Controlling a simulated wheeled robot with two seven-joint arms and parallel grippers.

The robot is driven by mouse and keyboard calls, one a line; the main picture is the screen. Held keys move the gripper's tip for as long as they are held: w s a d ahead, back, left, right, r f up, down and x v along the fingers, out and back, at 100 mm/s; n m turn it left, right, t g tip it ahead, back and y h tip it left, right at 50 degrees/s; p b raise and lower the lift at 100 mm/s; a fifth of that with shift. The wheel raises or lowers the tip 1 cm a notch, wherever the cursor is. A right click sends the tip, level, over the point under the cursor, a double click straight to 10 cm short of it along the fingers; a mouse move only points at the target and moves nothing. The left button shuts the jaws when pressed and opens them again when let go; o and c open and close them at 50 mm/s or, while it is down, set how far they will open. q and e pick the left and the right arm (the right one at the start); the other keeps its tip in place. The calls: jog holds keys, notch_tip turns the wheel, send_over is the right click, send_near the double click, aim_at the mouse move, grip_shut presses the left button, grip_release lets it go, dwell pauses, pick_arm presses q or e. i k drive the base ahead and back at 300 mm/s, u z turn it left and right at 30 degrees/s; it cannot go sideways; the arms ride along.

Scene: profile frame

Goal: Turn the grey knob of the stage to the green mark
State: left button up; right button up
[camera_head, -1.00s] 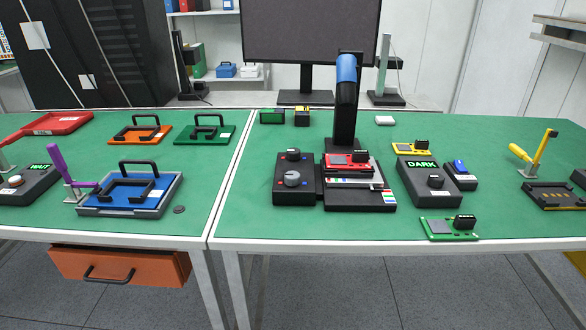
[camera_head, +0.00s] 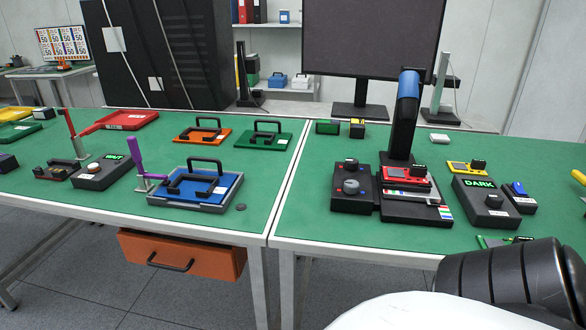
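The stage is a black unit near the middle of the right table, with a black column and blue-topped head (camera_head: 409,84) above it. At its left is a black control box (camera_head: 341,198) with two knobs. The grey knob (camera_head: 351,187) sits on the front part of this box; a dark knob (camera_head: 350,164) is behind it. Small red and blue marks show on the box; I cannot make out a green mark. A red board (camera_head: 405,176) lies on the stage under the head. A black and white part of my arm shows at the bottom right. Neither gripper is in view.
A black box reading DARK (camera_head: 486,203) and a yellow board (camera_head: 466,167) stand right of the stage. A blue tray fixture (camera_head: 194,190) with a purple lever is on the left table. Bare green table lies left of the control box.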

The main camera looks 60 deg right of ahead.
aim_at(350, 186)
jog(key=u, duration=0.05)
jog(key=k, duration=0.85)
jog(key=z, duration=1.55)
jog(key=i, duration=0.15)
jog(key=z, duration=0.15)
